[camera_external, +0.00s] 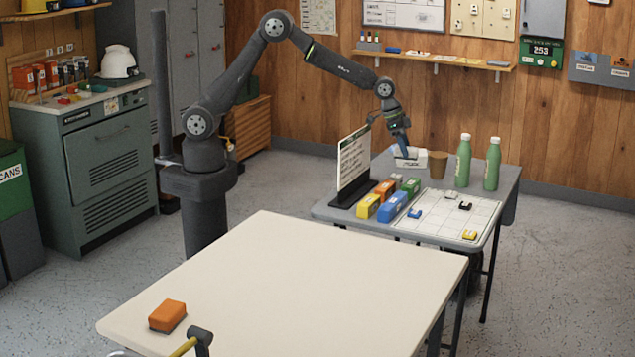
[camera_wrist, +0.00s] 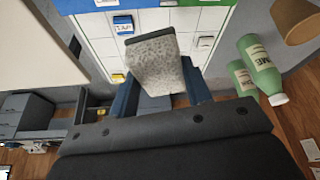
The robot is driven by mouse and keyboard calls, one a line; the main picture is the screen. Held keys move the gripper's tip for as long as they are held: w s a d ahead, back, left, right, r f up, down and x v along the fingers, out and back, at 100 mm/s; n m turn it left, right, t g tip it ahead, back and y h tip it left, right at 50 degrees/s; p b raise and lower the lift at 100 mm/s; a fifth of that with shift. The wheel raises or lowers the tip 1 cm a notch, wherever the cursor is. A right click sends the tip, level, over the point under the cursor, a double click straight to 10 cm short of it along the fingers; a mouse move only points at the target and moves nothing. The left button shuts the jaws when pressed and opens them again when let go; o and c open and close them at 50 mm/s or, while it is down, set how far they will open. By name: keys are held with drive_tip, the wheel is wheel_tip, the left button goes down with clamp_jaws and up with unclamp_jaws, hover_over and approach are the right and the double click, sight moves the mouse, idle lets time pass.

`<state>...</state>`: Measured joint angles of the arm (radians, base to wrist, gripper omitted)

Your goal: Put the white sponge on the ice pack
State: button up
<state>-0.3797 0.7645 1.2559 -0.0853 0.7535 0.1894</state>
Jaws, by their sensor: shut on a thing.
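My gripper (camera_external: 403,150) is over the far side of the grey side table. In the wrist view its two blue fingers (camera_wrist: 160,92) are shut on the white sponge (camera_wrist: 153,62), a pale speckled block that sticks out past the fingertips. In the external view the sponge is hard to tell apart from a white box-like thing (camera_external: 411,159) right at the fingertips. A blue block (camera_external: 392,206) lies at the near end of a row of coloured blocks on that table; I cannot tell whether it is the ice pack. No other thing shows clearly as an ice pack.
The side table holds a standing sign (camera_external: 354,165), a white grid board (camera_external: 452,217) with small pieces, a brown cup (camera_external: 437,165) and two green bottles (camera_external: 463,160). The large pale table (camera_external: 280,285) is mostly clear, with an orange block (camera_external: 167,316) near its left corner.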

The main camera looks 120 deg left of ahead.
drive_tip(key=s+a+r+n+y, duration=0.15)
drive_tip(key=s+a, duration=0.25)
drive_tip(key=a, duration=0.4)
drive_tip(key=s+a+n, duration=0.3)
drive_tip(key=s+a, duration=0.1)
drive_tip(key=a, duration=0.5)
drive_tip(key=s+a+r+n+y, duration=0.1)
drive_tip(key=s+a+n, duration=0.1)
drive_tip(key=s+a, duration=0.45)
drive_tip(key=shift+g, duration=0.4)
drive_tip(key=a+f, duration=0.2)
drive_tip(key=a, duration=0.2)
drive_tip(key=s+a+f, duration=0.1)
drive_tip(key=a+f, duration=0.1)
drive_tip(key=a, duration=0.1)
drive_tip(key=s+a+f, duration=0.1)
drive_tip(key=a+f, duration=0.2)
drive_tip(key=a, duration=0.1)
drive_tip(key=shift+a, duration=0.35)
drive_tip(key=shift+s+a+f, duration=0.1)
drive_tip(key=shift+a+f, duration=0.15)
drive_tip(key=shift+a, duration=0.2)
drive_tip(key=shift+f, duration=1.95)
drive_tip(key=shift+f, duration=0.1)
drive_tip(key=o, duration=1)
drive_tip(key=shift+c, duration=0.2)
